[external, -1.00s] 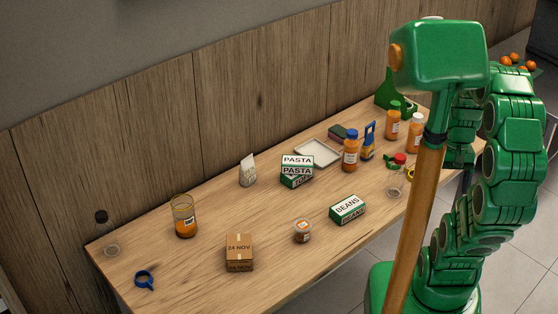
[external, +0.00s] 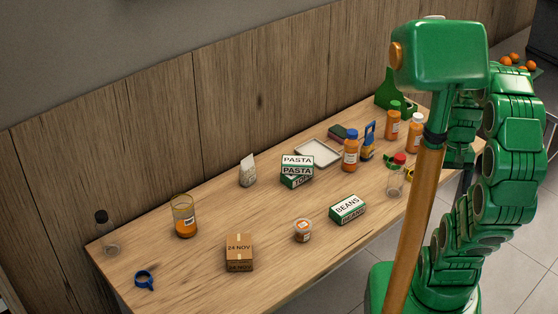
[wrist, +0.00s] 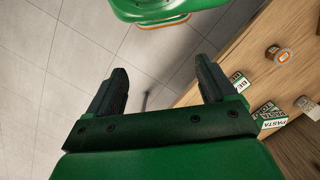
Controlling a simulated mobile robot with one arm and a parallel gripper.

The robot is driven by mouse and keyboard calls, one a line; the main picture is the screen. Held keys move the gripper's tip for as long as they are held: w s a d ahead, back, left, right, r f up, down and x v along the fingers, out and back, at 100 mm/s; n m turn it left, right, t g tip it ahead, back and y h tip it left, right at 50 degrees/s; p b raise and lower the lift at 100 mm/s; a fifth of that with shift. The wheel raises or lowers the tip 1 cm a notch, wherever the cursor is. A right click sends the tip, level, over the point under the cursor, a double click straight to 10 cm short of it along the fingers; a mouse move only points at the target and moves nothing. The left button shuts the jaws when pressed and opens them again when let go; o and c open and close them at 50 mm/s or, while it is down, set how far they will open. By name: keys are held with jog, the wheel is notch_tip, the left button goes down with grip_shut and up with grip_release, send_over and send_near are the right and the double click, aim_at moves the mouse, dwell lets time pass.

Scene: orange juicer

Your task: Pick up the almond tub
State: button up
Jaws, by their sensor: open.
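The almond tub, apparently the small clear round tub with an orange and white label (external: 303,230), stands upright near the front edge of the table, between the carton marked 24 NOV and the BEANS box. A round tub with an orange label (wrist: 281,54), which looks like the same one, shows at the right of the wrist view. My gripper (wrist: 160,68) is open and empty, with bare floor between its fingers and the table off to the right. In the external view I cannot make out my gripper among the arm links.
The BEANS box (external: 347,209) is right of the tub and the 24 NOV carton (external: 239,252) left of it. PASTA boxes (external: 297,171), a jar of orange liquid (external: 184,217) and several bottles stand farther back. Bare tabletop surrounds the tub.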

jog(key=w+a+f+n, duration=0.1)
jog(key=w+a+f, duration=0.2)
jog(key=w+a, duration=0.4)
jog(key=n+t, duration=0.2)
jog(key=n, duration=0.3)
send_over(303, 224)
notch_tip(303, 224, down, 19)
jog(key=shift+w+f, duration=0.15)
jog(key=shift+f, duration=0.05)
jog(key=shift+a+f, duration=0.2)
jog(key=shift+f, duration=0.15)
jog(key=shift+d+f, duration=0.2)
jog(key=shift+f, duration=3.55)
jog(key=shift+c, duration=0.4)
